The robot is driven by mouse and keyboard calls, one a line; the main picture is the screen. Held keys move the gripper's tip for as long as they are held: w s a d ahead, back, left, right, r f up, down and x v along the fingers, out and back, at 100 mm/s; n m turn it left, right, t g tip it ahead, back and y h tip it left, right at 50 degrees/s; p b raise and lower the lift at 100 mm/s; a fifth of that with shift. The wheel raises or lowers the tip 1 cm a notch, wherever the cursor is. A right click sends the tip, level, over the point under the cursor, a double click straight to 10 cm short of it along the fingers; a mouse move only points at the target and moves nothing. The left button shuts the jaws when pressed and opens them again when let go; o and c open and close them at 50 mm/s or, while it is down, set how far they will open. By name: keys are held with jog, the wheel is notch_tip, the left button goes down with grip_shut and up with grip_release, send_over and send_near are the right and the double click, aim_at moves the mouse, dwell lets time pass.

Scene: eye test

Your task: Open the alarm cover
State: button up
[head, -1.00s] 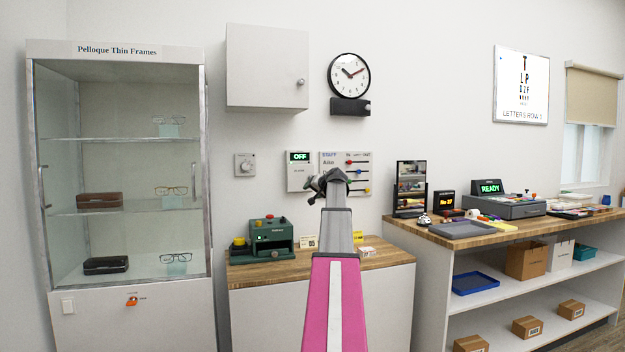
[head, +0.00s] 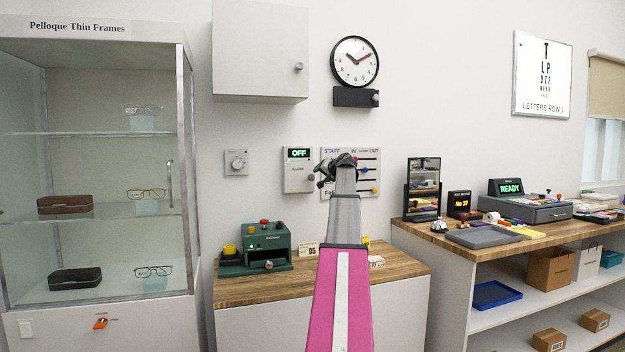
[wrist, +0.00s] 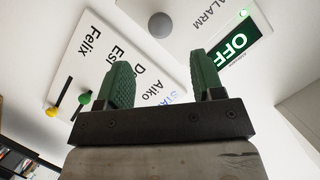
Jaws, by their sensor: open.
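The alarm box (head: 297,180) is a white wall panel with a green OFF display, left of the staff board. Its front looks closed in the head view. In the wrist view the alarm box (wrist: 208,28) is at the top, turned, with the word ALARM, the lit OFF display and a round grey knob (wrist: 160,25). My gripper (head: 322,172) is just right of the alarm box in the head view, in front of the staff board. In the wrist view its green fingers (wrist: 162,68) are spread and empty, below the knob and apart from it.
The staff board (head: 367,158) with coloured sliders is partly hidden behind my arm. A green machine (head: 254,248) stands on the counter below.

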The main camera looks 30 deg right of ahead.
aim_at(312, 177)
jog(key=x, duration=0.9)
jog(key=shift+a, duration=0.1)
grip_shut()
